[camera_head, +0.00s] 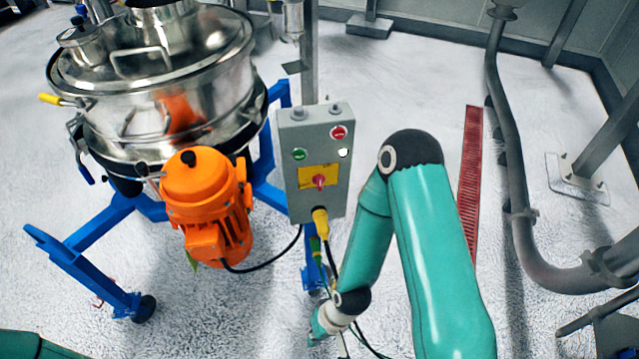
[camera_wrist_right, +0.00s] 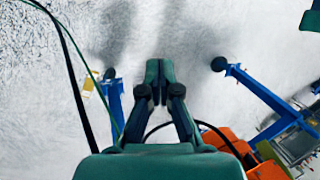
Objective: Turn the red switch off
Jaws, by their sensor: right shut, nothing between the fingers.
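The red switch (camera_head: 319,182) is a small rotary knob on a yellow plate (camera_head: 305,172), low on the front of a grey control box (camera_head: 293,205). Its exact angle is too small to read. My right gripper (camera_head: 318,325) is below the box, near the bottom of the head view, apart from the switch. In the right wrist view its fingers (camera_wrist_right: 160,72) are together and empty, over the floor. The switch does not show in the wrist view. Only a piece of my left arm shows at the head view's bottom left corner.
The box also carries a red button (camera_head: 338,132), a green button (camera_head: 299,154) and a white light (camera_head: 343,153). A yellow plug (camera_head: 320,222) and cables hang below it. An orange motor (camera_head: 205,195), steel sifter (camera_head: 160,85) and blue frame (camera_head: 95,240) stand to the left.

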